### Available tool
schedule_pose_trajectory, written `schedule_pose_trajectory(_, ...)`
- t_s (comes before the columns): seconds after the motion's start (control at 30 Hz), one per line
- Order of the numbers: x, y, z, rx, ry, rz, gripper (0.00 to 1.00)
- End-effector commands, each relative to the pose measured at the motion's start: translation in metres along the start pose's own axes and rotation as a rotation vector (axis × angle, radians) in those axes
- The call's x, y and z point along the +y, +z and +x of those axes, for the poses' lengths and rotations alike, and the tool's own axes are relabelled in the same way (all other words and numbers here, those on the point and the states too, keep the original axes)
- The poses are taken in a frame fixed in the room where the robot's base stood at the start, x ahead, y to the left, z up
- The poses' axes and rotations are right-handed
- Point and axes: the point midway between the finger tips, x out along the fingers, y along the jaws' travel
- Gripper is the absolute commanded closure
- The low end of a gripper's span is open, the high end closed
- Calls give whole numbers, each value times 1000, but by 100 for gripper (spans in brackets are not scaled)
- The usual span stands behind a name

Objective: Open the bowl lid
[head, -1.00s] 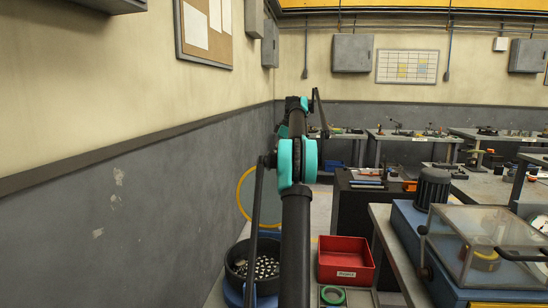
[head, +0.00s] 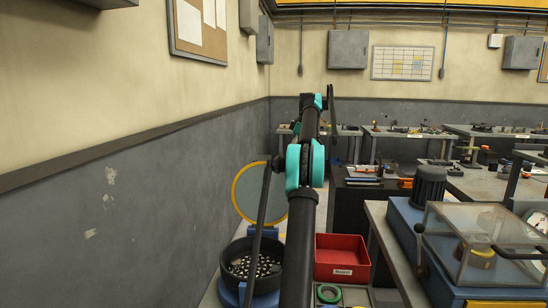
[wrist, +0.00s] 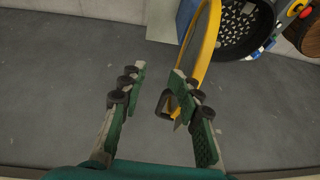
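The bowl lid (head: 238,196), a grey disc with a yellow rim, stands tipped up on edge behind the black bowl (head: 232,252), partly behind my arm. The bowl's mouth is uncovered and small shiny metal parts show inside. In the wrist view the lid's yellow rim (wrist: 208,45) is seen nearly edge-on beside the bowl (wrist: 226,50). A dark lid handle (wrist: 166,102) lies between my fingers, close to the right one. My gripper (wrist: 158,72) is open, with a wide gap between its fingers. In the head view my arm hides the gripper.
A red bin (head: 342,250) and a green ring (head: 328,292) sit right of the bowl. A blue machine with a clear cover (head: 490,240) stands on the bench at the right. The grey wall (head: 130,220) runs close along the left.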

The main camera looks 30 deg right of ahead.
Motion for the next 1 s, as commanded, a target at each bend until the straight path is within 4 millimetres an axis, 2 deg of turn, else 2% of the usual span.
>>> schedule_pose_trajectory(0.1, 4, 15, -7, 2, -2, -3, 68)
schedule_pose_trajectory(0.3, 6, 30, -15, 3, -3, -5, 68)
schedule_pose_trajectory(1.0, 6, 32, -16, 4, -3, -5, 68)
